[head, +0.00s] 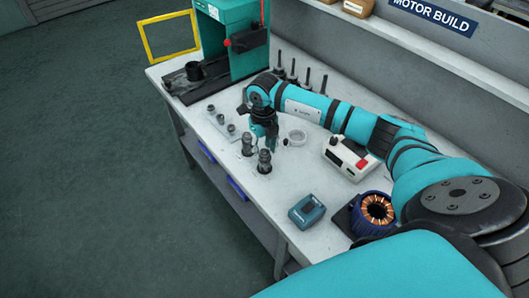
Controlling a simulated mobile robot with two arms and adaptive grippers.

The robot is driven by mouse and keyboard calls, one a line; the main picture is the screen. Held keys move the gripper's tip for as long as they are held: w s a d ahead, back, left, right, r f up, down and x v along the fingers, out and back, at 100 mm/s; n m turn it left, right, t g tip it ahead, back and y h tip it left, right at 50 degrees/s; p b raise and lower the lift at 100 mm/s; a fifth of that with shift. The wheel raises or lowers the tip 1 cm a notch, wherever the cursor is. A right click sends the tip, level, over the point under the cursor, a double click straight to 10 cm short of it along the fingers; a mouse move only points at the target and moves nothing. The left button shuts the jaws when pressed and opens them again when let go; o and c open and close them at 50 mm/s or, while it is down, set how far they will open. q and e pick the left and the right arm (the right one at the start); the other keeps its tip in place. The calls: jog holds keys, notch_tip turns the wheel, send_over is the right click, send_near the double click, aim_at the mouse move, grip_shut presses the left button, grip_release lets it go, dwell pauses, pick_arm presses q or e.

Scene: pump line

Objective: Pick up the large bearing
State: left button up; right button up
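A pale ring-shaped part (298,138), which looks like the large bearing, lies on the workbench (290,206) just right of my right gripper. My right gripper (270,138) points down over the bench, close beside the ring, at the end of my teal arm. Its fingers are small and dark here, and I cannot tell whether they are apart or hold anything. Whether it touches the ring is also unclear. My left gripper is not in view.
Two dark upright parts (265,161) stand in front of the gripper. Small cylinders on a plate (222,121) are left of it. A teal press (238,42), upright pins (293,73), a white device (348,158), a copper-wound stator (376,208) and a teal box (307,211) surround it.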

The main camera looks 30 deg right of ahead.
jog(key=c, duration=0.5)
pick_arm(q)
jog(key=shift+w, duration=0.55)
pick_arm(e)
jog(key=shift+o, duration=0.2)
jog(key=shift+r, duration=0.1)
jog(key=shift+r+b, duration=0.35)
jog(key=shift+r, duration=0.15)
notch_tip(320, 180, up, 2)
jog(key=shift+r+b, duration=0.1)
jog(key=shift+b, duration=0.45)
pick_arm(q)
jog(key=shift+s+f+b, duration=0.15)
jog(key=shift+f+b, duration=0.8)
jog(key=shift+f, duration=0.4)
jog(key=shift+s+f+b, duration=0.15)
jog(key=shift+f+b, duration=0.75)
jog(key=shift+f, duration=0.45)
pick_arm(e)
jog(key=s+a+r, duration=0.1)
jog(key=s+a, duration=0.9)
jog(key=a, duration=0.2)
jog(key=shift+a+r, duration=0.3)
jog(key=shift+r, duration=0.05)
